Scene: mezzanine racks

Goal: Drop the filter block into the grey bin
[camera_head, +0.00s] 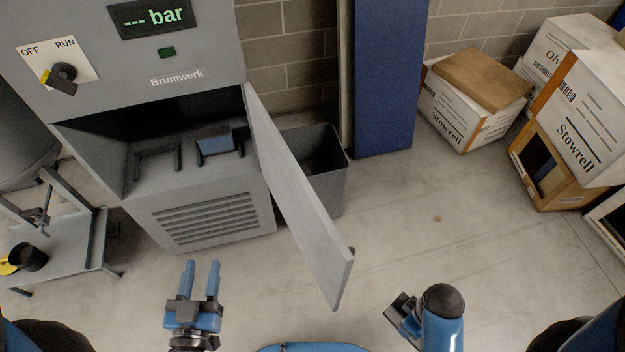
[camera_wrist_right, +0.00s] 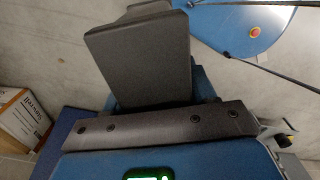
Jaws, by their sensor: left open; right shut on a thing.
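My right gripper (camera_head: 402,312) is shut on a dark grey block, the filter block (camera_head: 396,306), low at the front right of centre. The block fills the upper middle of the right wrist view (camera_wrist_right: 140,60) and hides most of the fingers. The grey bin (camera_head: 333,183) stands on the floor beside the machine, partly hidden behind the machine's open door (camera_head: 300,200). The held block is apart from the bin, on the near side of the door. My left gripper (camera_head: 201,268) is open and empty in front of the machine's vent.
The grey machine (camera_head: 205,215) has an open bay with a blue block (camera_head: 214,145) in one holder and an empty holder (camera_head: 158,160). A small bench (camera_head: 65,250) stands left. Boxes (camera_head: 465,110) stand at the right. The floor right of the door is clear.

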